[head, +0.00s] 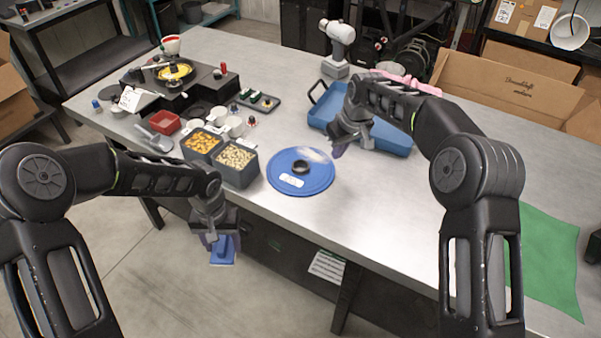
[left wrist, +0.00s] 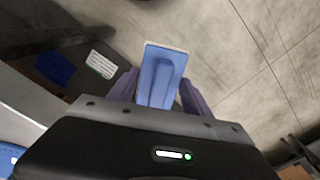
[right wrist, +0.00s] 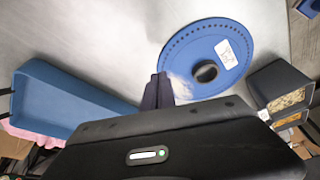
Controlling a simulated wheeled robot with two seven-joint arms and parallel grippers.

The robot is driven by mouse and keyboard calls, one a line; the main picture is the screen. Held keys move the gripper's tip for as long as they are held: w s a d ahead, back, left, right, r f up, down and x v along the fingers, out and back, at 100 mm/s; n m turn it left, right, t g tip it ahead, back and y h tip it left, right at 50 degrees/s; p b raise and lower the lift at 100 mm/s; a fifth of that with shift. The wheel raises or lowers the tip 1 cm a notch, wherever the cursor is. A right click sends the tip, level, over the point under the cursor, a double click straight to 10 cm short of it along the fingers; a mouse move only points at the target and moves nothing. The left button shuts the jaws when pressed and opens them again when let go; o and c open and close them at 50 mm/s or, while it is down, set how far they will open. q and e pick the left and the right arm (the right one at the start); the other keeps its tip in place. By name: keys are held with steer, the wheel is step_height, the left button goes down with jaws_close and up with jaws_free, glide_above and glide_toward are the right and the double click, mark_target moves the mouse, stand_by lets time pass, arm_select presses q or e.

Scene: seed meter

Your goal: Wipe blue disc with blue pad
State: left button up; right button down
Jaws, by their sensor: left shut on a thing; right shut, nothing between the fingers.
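The blue disc (head: 283,180) lies flat on the grey table, with a black hub in its middle and a white label. A whitish, blurry smear shows on its far right part, and also in the right wrist view on the disc (right wrist: 196,52). My left gripper (head: 221,240) is shut on the blue pad (head: 224,254), held off the table's front edge above the floor. The pad (left wrist: 160,75) also shows between the left fingers in the left wrist view. My right gripper (head: 338,150) is shut and empty, just right of the disc; its fingertips (right wrist: 157,85) are together.
A blue tray (head: 395,143) lies behind my right gripper. Two dark bins (head: 238,175) of orange and pale pieces stand left of the disc. A black seed meter assembly (head: 180,95), a red box (head: 165,123) and white cups are further left. A green mat (head: 548,260) lies at right.

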mark_target(334, 169)
arm_select(q)
steer(key=shift+f+b, duration=0.3)
steer(key=shift+f, duration=0.25)
arm_select(e)
steer(key=shift+f, duration=0.95)
